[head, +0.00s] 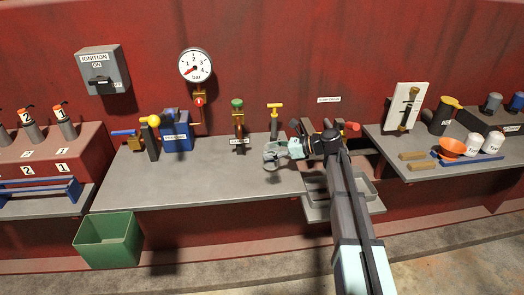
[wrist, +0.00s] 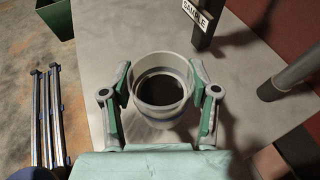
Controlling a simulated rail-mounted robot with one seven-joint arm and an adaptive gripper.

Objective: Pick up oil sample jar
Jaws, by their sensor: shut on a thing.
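The oil sample jar (wrist: 160,112) is a clear, open-topped cup with dark liquid in it and a bluish band low on its side. In the wrist view it stands between the two fingers of my gripper (wrist: 162,92), which are shut on it from both sides. In the head view my gripper (head: 272,156) is over the right part of the grey bench (head: 210,190). I cannot tell whether the jar's base touches the bench.
A post with a SAMPLE label (wrist: 198,20) stands close to the jar. A green bin (head: 108,240) sits on the floor at the left. A grey tray (head: 318,208) lies below my arm. A blue box (head: 176,132) and a brass valve (head: 238,125) stand along the bench.

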